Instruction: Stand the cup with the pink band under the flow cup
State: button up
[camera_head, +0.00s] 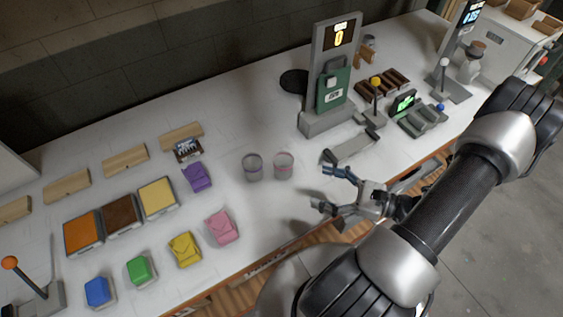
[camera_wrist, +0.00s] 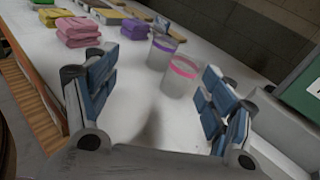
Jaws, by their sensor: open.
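The cup with the pink band (camera_head: 283,166) is a clear cup standing upright on the white table, just right of a similar cup with a purple band (camera_head: 253,168). My gripper (camera_head: 325,190) is open and empty, to the right of the pink-banded cup and apart from it. In the wrist view the pink-banded cup (camera_wrist: 179,78) shows beyond the fingers, between them and nearer the right one. The purple-banded cup (camera_wrist: 161,50) stands behind it. A small vessel on a stand (camera_head: 471,65) at the far right may be the flow cup; it is too small to be sure.
A green-fronted machine with a lit display (camera_head: 333,85) stands behind and right of the cups. A grey bracket (camera_head: 352,147) lies near my gripper. Coloured packets, such as a pink one (camera_head: 221,227), and powder trays (camera_head: 120,215) fill the left. Table around the cups is clear.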

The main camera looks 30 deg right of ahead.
aim_at(291, 166)
jog(key=d+f+m+t+h, duration=0.1)
jog(key=m, duration=0.1)
jog(key=s+d+f+m+t+h, duration=0.1)
jog(key=f+m+t+h, duration=0.1)
jog(key=shift+s+d+f, duration=0.1)
jog(key=shift+s+d, duration=0.05)
jog(key=shift+d, duration=0.15)
jog(key=b+x, duration=0.1)
jog(key=x, duration=1)
jog(key=shift+d+b+x, duration=0.15)
jog(key=shift+b+x, duration=0.15)
jog(key=shift+x, duration=1.3)
jog(key=shift+d+b+x, duration=0.15)
jog(key=shift+b+x, duration=0.1)
jog(key=shift+x, duration=1.35)
jog(key=shift+c, duration=0.5)
jog(key=c, duration=1)
